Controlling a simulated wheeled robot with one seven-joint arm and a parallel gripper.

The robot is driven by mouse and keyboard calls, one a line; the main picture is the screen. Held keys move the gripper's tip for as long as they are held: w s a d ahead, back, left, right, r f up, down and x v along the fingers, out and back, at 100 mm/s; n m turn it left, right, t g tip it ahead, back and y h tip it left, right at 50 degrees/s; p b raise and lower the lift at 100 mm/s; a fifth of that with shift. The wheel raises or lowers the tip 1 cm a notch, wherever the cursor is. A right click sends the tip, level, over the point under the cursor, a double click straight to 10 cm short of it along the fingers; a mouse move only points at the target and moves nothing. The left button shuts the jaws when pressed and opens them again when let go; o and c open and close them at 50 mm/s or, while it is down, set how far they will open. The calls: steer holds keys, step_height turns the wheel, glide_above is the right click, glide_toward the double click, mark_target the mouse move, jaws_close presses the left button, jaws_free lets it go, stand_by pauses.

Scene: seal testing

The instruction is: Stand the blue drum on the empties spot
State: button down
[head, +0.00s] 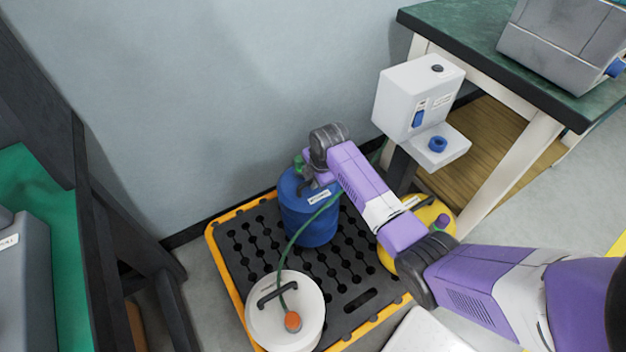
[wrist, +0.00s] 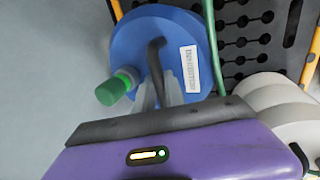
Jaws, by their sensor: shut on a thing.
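The blue drum (head: 308,215) stands on or just above the black grated tray (head: 245,245) with a yellow rim, near its back; I cannot tell whether its base touches the grate. My gripper (wrist: 163,92) is shut on the drum's handle. No spot marked as empties can be made out.
A white drum (head: 262,318) with an orange cap stands at the tray's front; a green hose runs from it past the blue drum. A yellow drum (head: 405,225) stands at the right, partly behind my arm. A white dispenser (head: 412,95) and a green-topped bench (head: 470,40) are at right.

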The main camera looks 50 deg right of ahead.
steer(key=shift+r+t, duration=0.1)
steer(key=shift+t, duration=0.2)
stand_by(0.4)
steer(key=shift+f, duration=0.95)
steer(key=c, duration=1.4)
jaws_free()
steer(key=shift+o, duration=0.4)
steer(key=shift+f, duration=0.1)
step_height(320, 180, up, 7)
steer(key=p, duration=0.7)
